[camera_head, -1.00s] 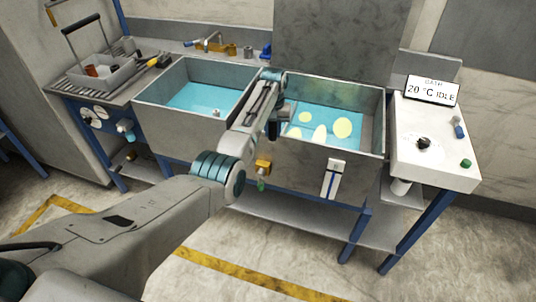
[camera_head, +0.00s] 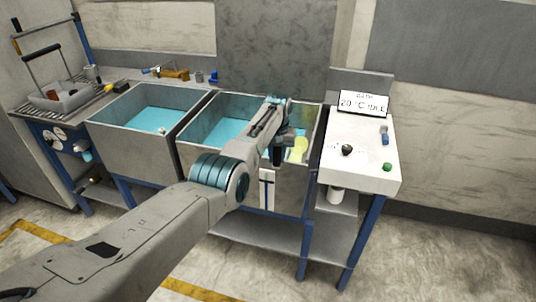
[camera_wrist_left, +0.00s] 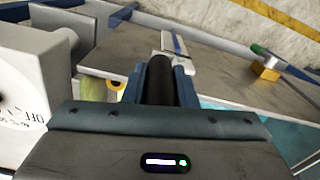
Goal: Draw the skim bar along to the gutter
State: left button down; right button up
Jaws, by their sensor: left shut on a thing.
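My left gripper (camera_head: 278,146) is over the right end of the right-hand tank (camera_head: 222,104), shut on a dark upright grip, which I take to be part of the skim bar (camera_head: 277,156). In the left wrist view the black grip (camera_wrist_left: 159,82) stands between the two fingers (camera_wrist_left: 160,86). The bar's lower part is hidden by the gripper and tank wall. Yellow film (camera_head: 298,150) lies on the water just right of the gripper and also shows in the wrist view (camera_wrist_left: 94,89). I cannot make out the gutter clearly. My right gripper is not in view.
A white control stand (camera_head: 362,150) with a display (camera_head: 363,103) adjoins the tank's right end, close to the gripper. A white slotted plate (camera_head: 267,190) is on the tank front. A second tank (camera_head: 150,112) and a grey basket (camera_head: 62,97) are left.

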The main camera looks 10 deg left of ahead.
pick_arm(q)
jog(key=shift+d, duration=0.6)
jog(key=shift+d+r, duration=0.1)
jog(key=shift+d, duration=0.6)
jog(key=c, duration=1.2)
grip_release()
jog(key=shift+o, duration=0.2)
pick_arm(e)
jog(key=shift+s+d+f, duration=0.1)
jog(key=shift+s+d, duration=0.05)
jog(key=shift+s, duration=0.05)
